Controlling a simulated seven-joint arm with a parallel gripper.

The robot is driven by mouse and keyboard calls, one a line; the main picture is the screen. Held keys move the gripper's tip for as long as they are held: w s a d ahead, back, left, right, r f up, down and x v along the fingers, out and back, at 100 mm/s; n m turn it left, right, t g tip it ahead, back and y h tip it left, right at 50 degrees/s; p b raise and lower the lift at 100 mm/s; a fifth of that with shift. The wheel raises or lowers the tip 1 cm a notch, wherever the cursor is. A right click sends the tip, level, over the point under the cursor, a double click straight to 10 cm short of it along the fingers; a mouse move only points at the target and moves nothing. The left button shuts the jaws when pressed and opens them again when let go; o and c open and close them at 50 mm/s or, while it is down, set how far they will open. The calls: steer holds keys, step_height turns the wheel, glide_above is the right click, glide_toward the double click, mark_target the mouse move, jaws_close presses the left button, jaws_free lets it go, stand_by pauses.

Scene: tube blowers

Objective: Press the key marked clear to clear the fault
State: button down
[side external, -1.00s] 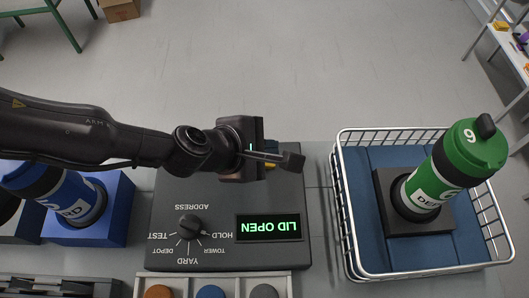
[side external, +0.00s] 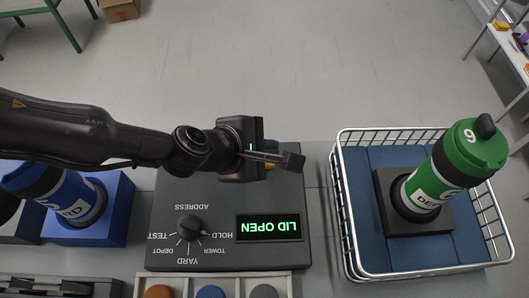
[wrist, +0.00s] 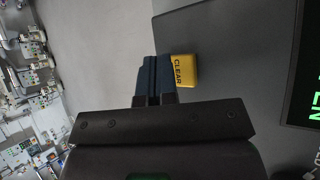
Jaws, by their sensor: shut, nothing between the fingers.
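The yellow key marked CLEAR (wrist: 184,71) sits on the dark control box (side external: 170,215). In the side view only a bit of yellow (side external: 268,167) shows beneath my gripper, which hides most of it. My gripper (side external: 290,160) is shut and empty over the box's far edge. In the wrist view its two blue fingers (wrist: 153,76) are together, right beside the left edge of the key. I cannot tell whether they touch it or how high they are above it. The box's display (side external: 268,227) reads LID OPEN in green, upside down in the side view.
A rotary knob (side external: 190,226) is on the box, with several coloured round pieces (side external: 210,291) in front. A wire basket (side external: 345,215) with a green bottle (side external: 445,170) stands to the right. A blue bottle (side external: 75,203) on a blue block (side external: 118,210) stands to the left.

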steer(key=shift+f, duration=0.1)
stand_by(0.3)
steer(key=shift+f, duration=0.35)
steer(key=shift+f, duration=0.45)
stand_by(0.7)
steer(key=shift+r, duration=0.85)
steer(key=shift+r, duration=2.55)
